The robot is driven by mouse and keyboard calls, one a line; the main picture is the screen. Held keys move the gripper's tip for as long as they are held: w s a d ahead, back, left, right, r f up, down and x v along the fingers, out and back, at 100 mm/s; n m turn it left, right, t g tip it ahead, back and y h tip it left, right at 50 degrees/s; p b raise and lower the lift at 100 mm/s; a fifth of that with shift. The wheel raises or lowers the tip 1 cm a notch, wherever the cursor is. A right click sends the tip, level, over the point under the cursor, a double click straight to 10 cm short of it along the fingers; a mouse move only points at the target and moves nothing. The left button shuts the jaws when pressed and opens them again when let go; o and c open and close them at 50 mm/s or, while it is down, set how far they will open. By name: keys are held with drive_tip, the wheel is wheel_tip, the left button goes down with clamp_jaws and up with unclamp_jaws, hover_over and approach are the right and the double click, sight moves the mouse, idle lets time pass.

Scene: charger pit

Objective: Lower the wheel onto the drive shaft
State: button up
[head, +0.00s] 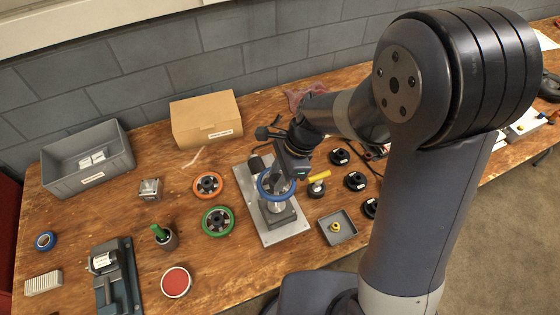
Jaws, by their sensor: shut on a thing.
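My gripper (291,171) is shut on a blue wheel (263,193) and holds it over a grey metal baseplate (287,233). The wheel is seen from above at a slant, with the gripper at its upper right side. Under it, a grey block (284,218) stands on the plate. The drive shaft is not clearly visible; the wheel and gripper cover that spot. I cannot tell whether the wheel touches the shaft or hangs above it.
An orange wheel (196,188) and a green wheel (206,228) lie left of the plate. A small grey tray (349,237) and several black round parts (355,181) lie to the right. A cardboard box (204,115) and a grey bin (85,170) stand behind.

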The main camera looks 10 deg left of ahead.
drive_tip(key=shift+f+b, duration=2.15)
drive_tip(key=shift+f, duration=0.15)
drive_tip(key=shift+r, duration=0.1)
drive_tip(key=shift+f+b, duration=2)
drive_tip(key=shift+f, duration=1.1)
idle(0.5)
drive_tip(key=o, duration=1.2)
drive_tip(key=c, duration=0.4)
drive_tip(key=shift+r+p, duration=2.85)
drive_tip(key=shift+r, duration=0.15)
